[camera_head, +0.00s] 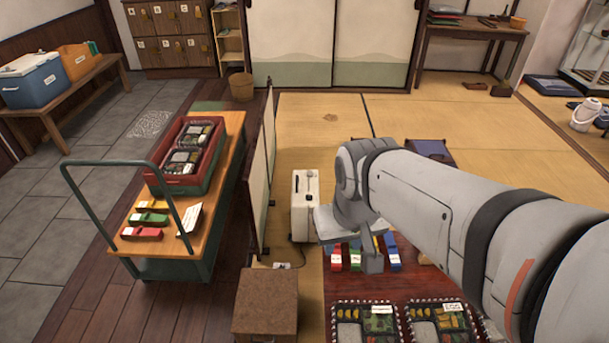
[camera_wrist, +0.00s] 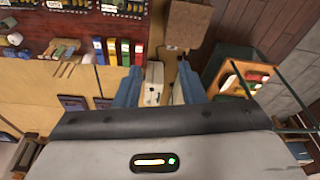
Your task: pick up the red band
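A red band (camera_head: 335,258) lies at the left end of a row of coloured bands on the dark red low table (camera_head: 398,282). A green band (camera_head: 355,256) is beside it, and a blue band (camera_head: 392,252) is farther right. In the wrist view the red band (camera_wrist: 138,53) is at the row's right end, beyond and left of my fingers. Another red band (camera_head: 142,232) lies on the cart at left. My gripper (camera_wrist: 158,76) is open, with nothing seen between its fingers. In the head view, my arm and gripper hide part of the row.
Bento boxes (camera_head: 366,324) with raised rims sit on the low table's near part. A white case (camera_head: 305,205) stands left of my gripper, and a brown box (camera_head: 265,302) is nearer. A folding screen (camera_head: 262,180) stands beside the cart (camera_head: 210,195). Open tatami lies behind.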

